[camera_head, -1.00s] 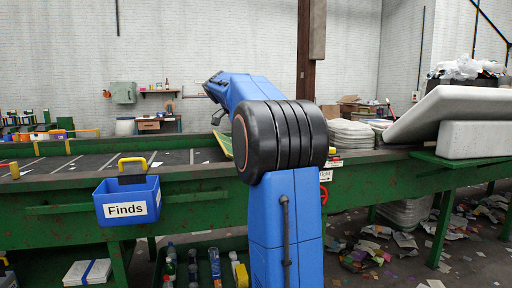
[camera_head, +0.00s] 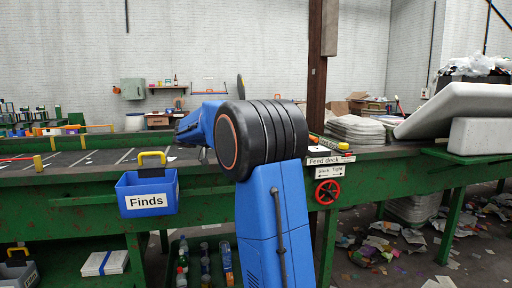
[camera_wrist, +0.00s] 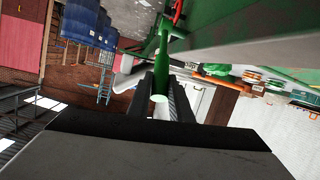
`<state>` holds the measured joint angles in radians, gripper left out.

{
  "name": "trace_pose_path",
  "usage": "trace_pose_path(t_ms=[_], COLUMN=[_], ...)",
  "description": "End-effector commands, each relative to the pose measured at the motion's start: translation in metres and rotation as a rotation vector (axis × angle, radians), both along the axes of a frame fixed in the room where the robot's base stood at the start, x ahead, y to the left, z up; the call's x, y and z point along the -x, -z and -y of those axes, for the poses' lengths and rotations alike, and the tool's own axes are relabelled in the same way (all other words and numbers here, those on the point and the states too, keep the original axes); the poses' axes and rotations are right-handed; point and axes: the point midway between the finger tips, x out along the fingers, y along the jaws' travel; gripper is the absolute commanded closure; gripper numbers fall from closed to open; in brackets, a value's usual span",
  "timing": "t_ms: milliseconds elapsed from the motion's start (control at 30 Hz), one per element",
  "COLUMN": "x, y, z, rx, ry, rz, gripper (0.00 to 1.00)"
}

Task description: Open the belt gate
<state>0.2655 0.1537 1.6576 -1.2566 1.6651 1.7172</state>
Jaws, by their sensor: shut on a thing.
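In the wrist view, my gripper (camera_wrist: 161,92) is shut on a slim green bar (camera_wrist: 163,52) with a pale round end between the dark fingers. The bar runs away toward a green frame; I cannot tell whether it is part of the belt gate. In the head view my blue arm, with its black joint, reaches over the belt and hides most of the gripper. A thin, dark upright piece with a yellowish edge (camera_head: 240,88) stands above the arm; I cannot tell if it is the gate. The dark belt (camera_head: 95,158) lies behind the green side rail.
A blue Finds bin (camera_head: 148,192) with a yellow handle hangs on the rail. A red handwheel (camera_head: 328,192) sits below the Slack/Tight sign (camera_head: 329,171). A large pale slab (camera_head: 455,110) stands at the right. Litter covers the floor there.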

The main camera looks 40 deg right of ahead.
Motion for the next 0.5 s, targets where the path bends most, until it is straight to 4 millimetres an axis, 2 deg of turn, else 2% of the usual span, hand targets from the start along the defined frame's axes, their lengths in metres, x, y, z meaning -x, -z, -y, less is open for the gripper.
trace_pose_path(t_ms=[467,500], x=[-0.0007,-0.0007], y=[0.003,0.003], z=[-0.0012,-0.0012], rx=[0.01,0.01], ry=[0.001,0.001], rz=[-0.008,-0.008], gripper=[1.0,0.77])
